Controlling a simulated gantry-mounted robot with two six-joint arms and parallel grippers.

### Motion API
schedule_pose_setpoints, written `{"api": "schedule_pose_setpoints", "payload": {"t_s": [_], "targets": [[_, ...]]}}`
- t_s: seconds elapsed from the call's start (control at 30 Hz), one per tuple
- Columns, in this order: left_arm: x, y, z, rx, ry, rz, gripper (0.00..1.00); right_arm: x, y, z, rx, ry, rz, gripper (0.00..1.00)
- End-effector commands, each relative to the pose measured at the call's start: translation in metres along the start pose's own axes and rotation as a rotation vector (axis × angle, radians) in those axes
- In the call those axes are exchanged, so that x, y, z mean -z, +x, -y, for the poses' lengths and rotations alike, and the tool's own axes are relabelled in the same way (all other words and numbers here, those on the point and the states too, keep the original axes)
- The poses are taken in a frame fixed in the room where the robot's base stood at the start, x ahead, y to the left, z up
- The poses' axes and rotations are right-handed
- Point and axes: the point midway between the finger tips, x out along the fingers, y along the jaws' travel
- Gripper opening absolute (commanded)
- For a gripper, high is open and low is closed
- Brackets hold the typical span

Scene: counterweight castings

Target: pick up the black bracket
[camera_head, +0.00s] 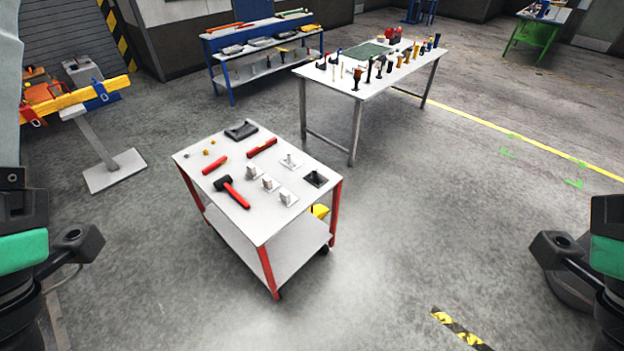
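A flat dark grey-black piece (241,130) with a raised rim or cut-out lies at the far corner of the white cart top (222,181). It looks like the black bracket. A smaller black square piece (316,178) lies on a pale plate near the cart's right corner; I cannot tell its exact shape. Parts of my two arms show at the left and right picture edges, both well apart from the cart. The fingertips of both grippers are out of view.
On the cart lie a black-headed red-handled mallet (231,191), red bars (262,148), several small pale blocks (268,182) and small brass pieces. Behind stand a tool table (350,82) and a blue shelf rack (228,77).

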Motion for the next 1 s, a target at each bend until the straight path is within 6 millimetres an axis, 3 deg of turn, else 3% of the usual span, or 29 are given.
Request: {"api": "schedule_pose_setpoints", "payload": {"t_s": [0.47, 0.67, 1.0], "targets": [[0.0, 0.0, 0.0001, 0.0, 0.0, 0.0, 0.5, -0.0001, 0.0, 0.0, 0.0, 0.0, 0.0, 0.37], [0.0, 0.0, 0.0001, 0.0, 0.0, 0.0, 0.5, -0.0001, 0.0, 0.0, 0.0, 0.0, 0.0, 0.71], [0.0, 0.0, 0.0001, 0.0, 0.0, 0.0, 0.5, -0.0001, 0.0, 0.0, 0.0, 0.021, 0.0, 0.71]]}}
